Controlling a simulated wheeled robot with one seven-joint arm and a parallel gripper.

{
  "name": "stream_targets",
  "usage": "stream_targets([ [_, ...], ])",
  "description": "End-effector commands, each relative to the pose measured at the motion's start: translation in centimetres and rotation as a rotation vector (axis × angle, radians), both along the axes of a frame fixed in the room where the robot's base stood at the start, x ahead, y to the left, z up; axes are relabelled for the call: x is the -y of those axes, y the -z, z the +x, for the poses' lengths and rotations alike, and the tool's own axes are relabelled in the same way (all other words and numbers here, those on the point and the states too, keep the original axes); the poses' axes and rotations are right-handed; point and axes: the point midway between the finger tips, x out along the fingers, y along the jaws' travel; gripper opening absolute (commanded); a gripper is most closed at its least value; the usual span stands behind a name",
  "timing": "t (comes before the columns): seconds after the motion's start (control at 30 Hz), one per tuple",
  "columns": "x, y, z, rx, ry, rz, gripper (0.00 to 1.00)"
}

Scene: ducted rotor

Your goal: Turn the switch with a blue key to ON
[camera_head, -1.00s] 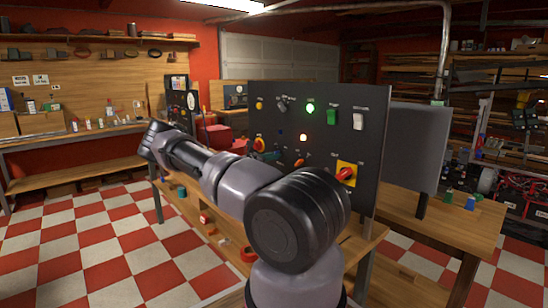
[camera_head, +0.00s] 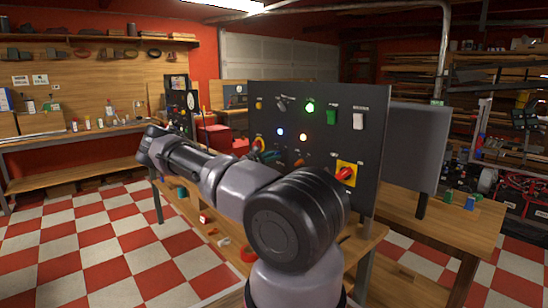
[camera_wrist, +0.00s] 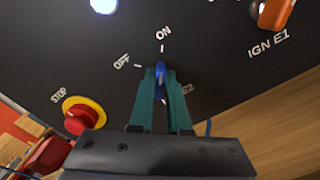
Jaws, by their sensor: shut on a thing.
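The dark control panel (camera_head: 375,125) stands upright on the bench in the head view. In the wrist view, the blue key (camera_wrist: 160,70) sits in its switch between the OFF label at upper left and the ON label above. The key's visible end points up toward the ON mark. My gripper (camera_wrist: 161,80) is shut on the blue key with its two teal fingers, which hide the switch body. In the head view, my gripper (camera_head: 266,155) is small at the panel's left part. A white-blue lamp (camera_wrist: 104,5) is lit above left of the key; it also shows in the head view (camera_head: 280,131).
A red stop button (camera_wrist: 80,115) with a yellow ring is left of my fingers. An orange switch (camera_wrist: 275,12) marked IGN E1 is at upper right. The panel also carries a red rotary switch (camera_head: 346,173) on a yellow plate and a lit green lamp (camera_head: 310,107).

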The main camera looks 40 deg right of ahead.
Motion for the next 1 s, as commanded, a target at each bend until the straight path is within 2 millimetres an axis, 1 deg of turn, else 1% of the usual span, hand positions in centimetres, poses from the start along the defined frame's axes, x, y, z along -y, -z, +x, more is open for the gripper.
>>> stream_targets([
  [0.4, -0.1, 0.2, 0.0, 0.009, -0.001, 0.003, 0.0],
  [0.43, -0.1, 0.2, 0.0, 0.009, -0.001, 0.003, 0.19],
  [0.47, -0.1, 0.2, 0.0, 0.009, 0.0, 0.004, 0.3],
  [0.5, -0.1, 0.2, 0.0, 0.009, -0.001, 0.003, 0.45],
  [0.83, -0.2, 0.1, 0.0, 0.008, 0.0, 0.002, 0.45],
  [0.93, -0.9, 0.0, 0.0, 0.008, -0.001, 0.001, 0.45],
  [1.0, -2.0, 0.0, 0.0, 0.009, -0.003, 0.002, 0.45],
])
